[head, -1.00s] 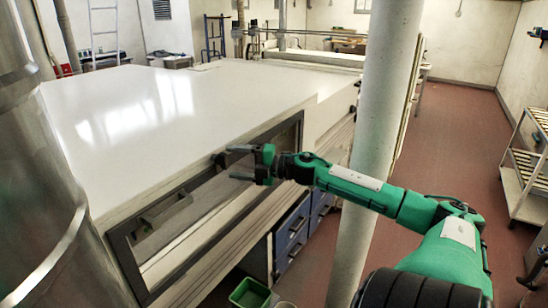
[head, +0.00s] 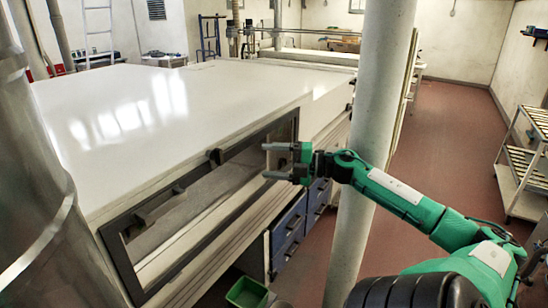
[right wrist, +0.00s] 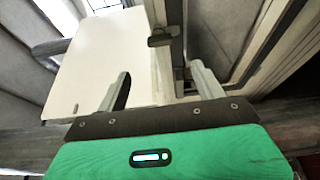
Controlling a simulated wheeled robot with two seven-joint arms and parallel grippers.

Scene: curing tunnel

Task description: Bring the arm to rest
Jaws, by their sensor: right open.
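My right arm comes in from the lower right of the head view, green with dark joints. Its gripper (head: 266,160) is open and empty, its two grey fingers apart and pointing left toward the black-framed window (head: 120,258) in the tunnel's side. In the picture the fingertips overlap the window's right end; I cannot tell the exact gap. In the right wrist view, the open gripper (right wrist: 160,78) has nothing between its fingers. A dark handle (head: 215,157) sits on the window's upper frame, left of the gripper. My left gripper is not in view.
The large white-topped tunnel (head: 150,110) fills the left. A pale round column (head: 375,110) stands close by the right forearm. Blue drawers (head: 289,232) and a green bin (head: 247,292) are below. A shelf rack (head: 525,165) stands right; the red floor between is clear.

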